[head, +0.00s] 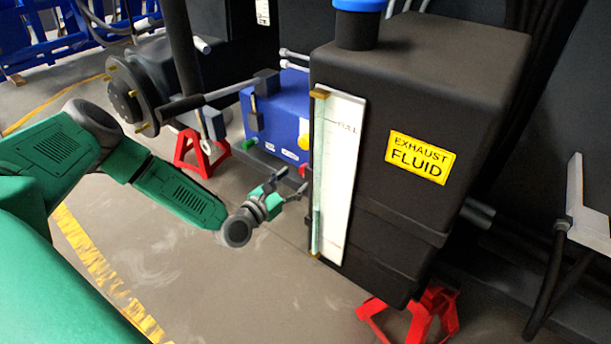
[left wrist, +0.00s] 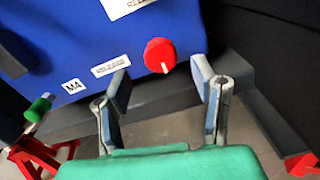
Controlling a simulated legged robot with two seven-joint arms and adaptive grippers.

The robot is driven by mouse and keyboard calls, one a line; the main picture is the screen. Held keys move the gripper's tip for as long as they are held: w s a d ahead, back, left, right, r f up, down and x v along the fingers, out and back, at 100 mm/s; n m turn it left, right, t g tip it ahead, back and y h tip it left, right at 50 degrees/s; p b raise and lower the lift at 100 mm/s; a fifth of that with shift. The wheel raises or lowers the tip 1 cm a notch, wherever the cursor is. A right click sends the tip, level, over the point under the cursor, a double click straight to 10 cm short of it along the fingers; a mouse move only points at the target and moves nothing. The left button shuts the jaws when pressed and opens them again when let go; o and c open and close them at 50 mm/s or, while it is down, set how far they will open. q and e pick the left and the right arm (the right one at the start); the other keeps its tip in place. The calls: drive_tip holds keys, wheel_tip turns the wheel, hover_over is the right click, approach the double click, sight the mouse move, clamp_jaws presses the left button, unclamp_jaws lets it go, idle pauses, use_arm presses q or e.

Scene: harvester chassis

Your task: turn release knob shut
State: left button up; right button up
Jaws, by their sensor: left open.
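The release knob (left wrist: 160,56) is a round red knob with a white pointer line, on the lower face of a blue box (left wrist: 60,40). The line points down, slightly right, in the left wrist view. A small label sits to the knob's left. My left gripper (left wrist: 163,85) is open, its two fingers spread below and either side of the knob, not touching it. In the head view my left gripper (head: 287,187) is below the blue box (head: 285,115), and the knob is mostly hidden there. My right gripper is not in view.
A black exhaust fluid tank (head: 420,90) with a level gauge stands right of my left gripper. Red jack stands (head: 202,150) stand on the floor. A green knob (left wrist: 38,108) is on the box's left.

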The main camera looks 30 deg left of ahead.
sight(303, 173)
use_arm(q)
drive_tip(key=w, duration=0.3)
drive_tip(key=w+b, duration=0.1)
drive_tip(key=w, duration=0.1)
drive_tip(key=shift+d, duration=0.25)
drive_tip(key=c, duration=1.2)
